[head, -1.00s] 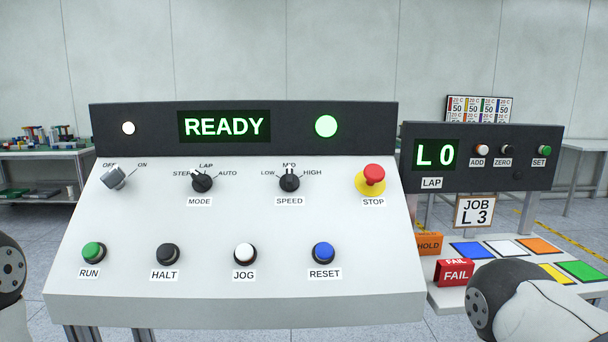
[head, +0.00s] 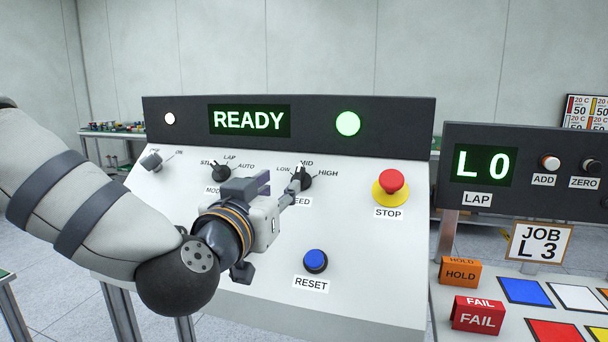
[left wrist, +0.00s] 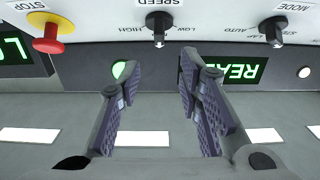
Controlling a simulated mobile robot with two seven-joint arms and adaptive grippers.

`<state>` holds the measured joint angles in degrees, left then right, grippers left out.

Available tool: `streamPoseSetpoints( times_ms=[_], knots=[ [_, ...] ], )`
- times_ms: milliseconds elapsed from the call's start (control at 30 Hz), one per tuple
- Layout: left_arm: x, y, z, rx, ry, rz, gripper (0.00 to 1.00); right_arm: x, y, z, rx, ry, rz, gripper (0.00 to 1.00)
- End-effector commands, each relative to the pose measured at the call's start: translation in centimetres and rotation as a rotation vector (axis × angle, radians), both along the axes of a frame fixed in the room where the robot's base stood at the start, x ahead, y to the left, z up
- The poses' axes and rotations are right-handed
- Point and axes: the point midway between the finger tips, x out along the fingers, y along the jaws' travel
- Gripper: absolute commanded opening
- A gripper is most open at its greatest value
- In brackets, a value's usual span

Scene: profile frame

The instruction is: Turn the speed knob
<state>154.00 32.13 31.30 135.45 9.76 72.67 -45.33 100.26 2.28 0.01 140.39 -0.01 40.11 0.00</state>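The black speed knob (head: 303,178) is on the sloping white panel (head: 370,270), between the LOW, MID and HIGH marks. Its pointer appears to be towards MID. It also shows at the top of the left wrist view (left wrist: 158,27), which is upside down. My left gripper (head: 292,190) is close in front of the knob in the head view and covers part of the SPEED label. In the left wrist view its two fingers (left wrist: 155,90) are apart with nothing between them. I cannot tell whether a fingertip touches the knob. My right gripper is not in view.
A red stop button (head: 391,182) is right of the speed knob, and the mode knob (head: 221,171) is left of it. A blue reset button (head: 315,261) is below. My left arm hides the panel's lower left. The display (head: 248,121) reads READY.

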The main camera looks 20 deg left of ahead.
Motion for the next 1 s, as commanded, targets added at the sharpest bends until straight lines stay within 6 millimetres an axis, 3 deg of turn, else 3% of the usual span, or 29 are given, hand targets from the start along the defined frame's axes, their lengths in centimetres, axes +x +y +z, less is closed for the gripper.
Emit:
streamPoseSetpoints(
  times_ms=[200,400,700,733,867,1000],
  knots=[
    [5.7,-0.2,-0.2,-0.001,0.002,0.001,0.33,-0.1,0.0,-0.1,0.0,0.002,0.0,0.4],
    [8.7,-0.4,-0.1,0.0,0.003,-0.002,0.33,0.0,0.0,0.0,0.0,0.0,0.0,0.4],
    [9.3,-0.4,-0.1,0.0,0.003,-0.003,0.33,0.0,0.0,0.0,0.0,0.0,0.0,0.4],
    [9.3,-0.4,-0.1,0.0,0.003,-0.003,0.3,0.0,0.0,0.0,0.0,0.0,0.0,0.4],
    [9.3,-0.4,-0.1,0.0,0.003,-0.002,0.01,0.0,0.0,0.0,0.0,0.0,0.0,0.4],
    [9.3,-0.4,-0.1,0.0,0.003,-0.002,0.0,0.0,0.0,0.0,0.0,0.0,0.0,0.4]
  ],
)
